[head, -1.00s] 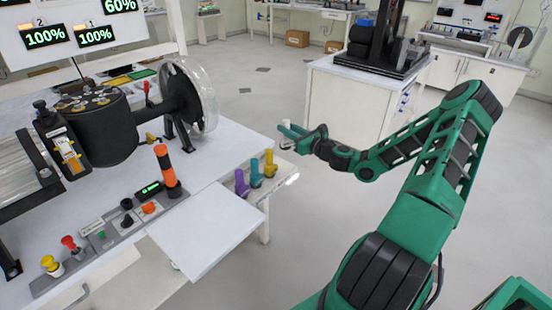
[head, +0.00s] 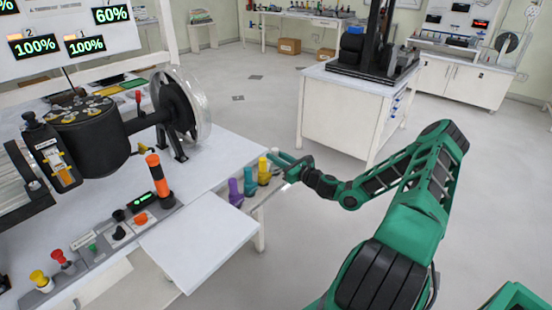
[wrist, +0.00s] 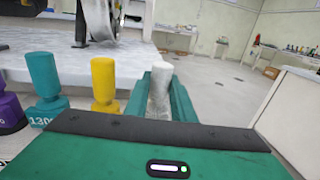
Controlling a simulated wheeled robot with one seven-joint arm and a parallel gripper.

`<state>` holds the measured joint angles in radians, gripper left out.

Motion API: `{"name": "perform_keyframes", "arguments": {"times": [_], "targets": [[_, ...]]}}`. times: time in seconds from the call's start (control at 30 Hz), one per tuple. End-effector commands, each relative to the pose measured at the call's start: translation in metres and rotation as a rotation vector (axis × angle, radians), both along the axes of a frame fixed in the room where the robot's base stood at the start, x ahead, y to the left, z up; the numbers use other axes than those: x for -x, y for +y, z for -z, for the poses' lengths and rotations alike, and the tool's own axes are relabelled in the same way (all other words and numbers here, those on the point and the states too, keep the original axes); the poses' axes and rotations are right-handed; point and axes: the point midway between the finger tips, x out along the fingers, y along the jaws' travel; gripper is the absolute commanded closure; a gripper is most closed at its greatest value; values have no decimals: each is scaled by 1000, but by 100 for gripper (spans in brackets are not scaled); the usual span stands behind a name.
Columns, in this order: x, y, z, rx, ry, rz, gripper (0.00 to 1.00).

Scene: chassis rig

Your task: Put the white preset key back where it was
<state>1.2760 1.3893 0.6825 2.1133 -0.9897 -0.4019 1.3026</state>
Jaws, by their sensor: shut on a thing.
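The white preset key (wrist: 161,80) stands upright between the two green fingers of my gripper (wrist: 164,98) in the wrist view. My gripper is shut on it. The key is just right of the yellow key (wrist: 104,82), in line with the row. The teal key (wrist: 44,85) and the purple key (wrist: 8,112) stand further left. In the head view my gripper (head: 285,163) is at the right end of this row, close beside the yellow key (head: 263,170). The white key's lower end is hidden, so I cannot tell whether it touches the holder.
The bench (head: 205,155) carries a black motor rig (head: 95,130), an orange-banded black post (head: 160,180) and a control strip with knobs. A white flat panel (head: 200,240) juts out at its front. Open floor lies to the right, with a white cabinet (head: 340,110) behind.

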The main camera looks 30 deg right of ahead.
Motion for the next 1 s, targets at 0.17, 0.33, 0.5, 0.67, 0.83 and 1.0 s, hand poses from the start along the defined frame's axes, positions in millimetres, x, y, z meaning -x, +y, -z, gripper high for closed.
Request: {"name": "perform_keyframes", "arguments": {"times": [0.17,0.33,0.5,0.67,0.83,1.0], "targets": [[0,0,1,-1,0,0,75],[0,0,1,0,0,1,59],[0,0,1,0,0,1,59],[7,-2,0,-2,1,2,59],[33,-9,0,-2,3,4,59],[68,-17,-1,-2,3,4,59]]}}
